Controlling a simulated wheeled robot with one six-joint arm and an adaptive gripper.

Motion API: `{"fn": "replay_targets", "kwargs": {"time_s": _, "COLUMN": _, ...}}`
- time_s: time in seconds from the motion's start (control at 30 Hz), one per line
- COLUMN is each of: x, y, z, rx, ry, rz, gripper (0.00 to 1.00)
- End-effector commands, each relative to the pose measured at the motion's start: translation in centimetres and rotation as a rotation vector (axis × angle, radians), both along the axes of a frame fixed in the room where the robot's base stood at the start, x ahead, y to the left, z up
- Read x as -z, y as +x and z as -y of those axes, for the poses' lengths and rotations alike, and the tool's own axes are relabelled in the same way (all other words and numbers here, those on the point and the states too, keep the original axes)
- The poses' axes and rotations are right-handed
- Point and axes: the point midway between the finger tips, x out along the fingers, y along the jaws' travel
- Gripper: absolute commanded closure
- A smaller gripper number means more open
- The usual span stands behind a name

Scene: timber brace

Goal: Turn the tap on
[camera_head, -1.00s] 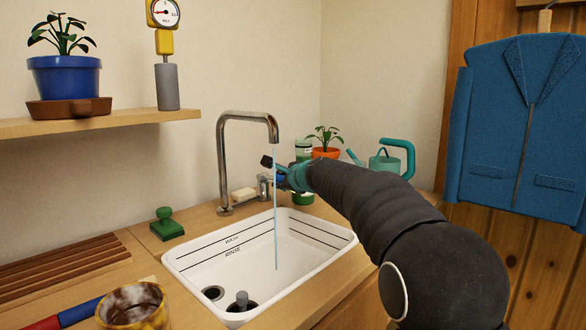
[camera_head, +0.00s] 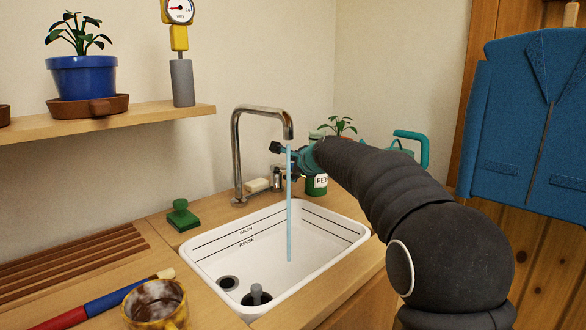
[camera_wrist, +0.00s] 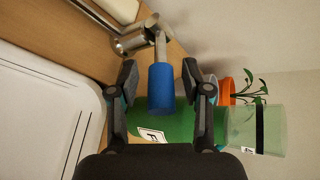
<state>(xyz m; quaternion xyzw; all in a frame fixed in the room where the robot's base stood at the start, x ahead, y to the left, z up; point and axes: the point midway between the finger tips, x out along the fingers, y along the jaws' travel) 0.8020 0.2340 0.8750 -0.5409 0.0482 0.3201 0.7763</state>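The chrome tap (camera_head: 237,155) stands behind the white sink (camera_head: 215,262), its spout arching over the basin. A stream of water (camera_head: 290,225) falls from the spout into the sink. In the wrist view the tap's lever ends in a blue handle (camera_wrist: 161,88), with its chrome valve body (camera_wrist: 133,42) beyond. My gripper (camera_wrist: 158,68) is open, one finger on each side of the blue handle, with visible gaps. In the head view my gripper (camera_head: 284,150) is beside the spout, and the blue handle is not clearly visible there.
A green jar (camera_head: 317,185), a plant in an orange pot (camera_wrist: 226,90) and a teal watering can (camera_head: 410,140) stand behind my arm. Soap (camera_head: 257,184) lies by the tap. A green stamp-like object (camera_head: 180,215) and a stained yellow mug (camera_head: 155,305) are on the counter.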

Motion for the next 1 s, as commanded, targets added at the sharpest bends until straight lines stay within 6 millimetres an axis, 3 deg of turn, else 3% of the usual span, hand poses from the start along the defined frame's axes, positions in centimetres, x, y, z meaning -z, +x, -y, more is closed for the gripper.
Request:
{"fn": "replay_targets", "kwargs": {"time_s": 0.43, "x": -0.5, "y": -0.8, "z": 0.7, "rx": 0.004, "ry": 0.0, "rz": 0.001, "gripper": 0.48}}
{"fn": "replay_targets", "kwargs": {"time_s": 1.0, "x": -0.5, "y": -9.2, "z": 5.3, "rx": 0.002, "ry": 0.0, "rz": 0.0, "gripper": 0.48}}
